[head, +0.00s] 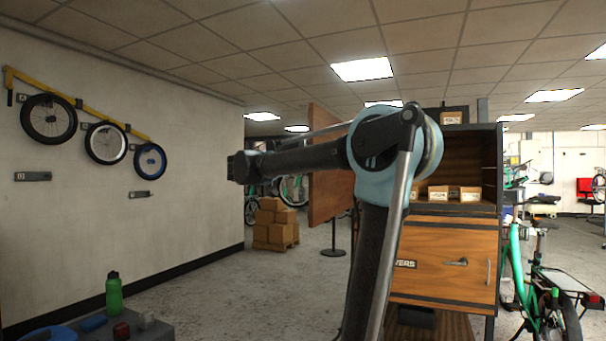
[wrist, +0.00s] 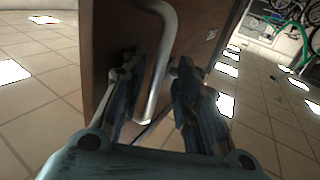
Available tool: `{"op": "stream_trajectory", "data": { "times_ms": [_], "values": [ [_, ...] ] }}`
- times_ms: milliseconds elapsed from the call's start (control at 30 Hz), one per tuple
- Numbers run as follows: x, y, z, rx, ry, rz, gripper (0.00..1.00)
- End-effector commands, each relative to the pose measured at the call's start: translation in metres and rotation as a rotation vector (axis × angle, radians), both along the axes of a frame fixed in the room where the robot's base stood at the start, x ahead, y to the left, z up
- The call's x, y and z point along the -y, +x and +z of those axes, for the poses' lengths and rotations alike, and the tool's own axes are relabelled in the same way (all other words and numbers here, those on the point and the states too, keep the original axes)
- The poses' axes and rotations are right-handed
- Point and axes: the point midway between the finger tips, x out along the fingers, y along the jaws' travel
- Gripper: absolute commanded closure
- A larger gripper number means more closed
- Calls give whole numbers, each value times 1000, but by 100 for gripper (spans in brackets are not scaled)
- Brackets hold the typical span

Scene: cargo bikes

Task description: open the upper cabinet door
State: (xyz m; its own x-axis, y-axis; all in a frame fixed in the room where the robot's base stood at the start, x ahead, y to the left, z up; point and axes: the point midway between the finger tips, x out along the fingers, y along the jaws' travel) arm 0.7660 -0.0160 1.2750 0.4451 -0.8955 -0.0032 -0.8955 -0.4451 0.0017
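The upper cabinet door (head: 326,190) is a brown wooden panel. It stands swung out to the left of the cabinet (head: 499,170), and the upper compartment shows open. In the wrist view the door (wrist: 105,35) fills the upper middle, with its silver bar handle (wrist: 169,50) running down between my fingers. My gripper (wrist: 157,64) is open, one finger on each side of the handle, with gaps visible. I cannot tell whether either finger touches the handle. In the head view my arm crosses in front of the door and cabinet, and my gripper cannot be made out.
The lower wooden front (head: 440,282) is shut. Small boxes (head: 438,193) sit in the upper compartment. A green bike (head: 540,295) stands close on the right. Stacked cartons (head: 275,225) are behind left. A green bottle (head: 114,293) stands at front left. Floor between is clear.

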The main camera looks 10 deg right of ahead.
Motion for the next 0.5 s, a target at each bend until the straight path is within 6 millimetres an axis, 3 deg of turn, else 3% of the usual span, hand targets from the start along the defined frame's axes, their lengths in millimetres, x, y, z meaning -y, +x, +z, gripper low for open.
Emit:
{"op": "stream_trajectory", "data": {
  "times_ms": [500],
  "values": [
    [-8, -10, 5, 6, 0, 4, 70]
  ]
}}
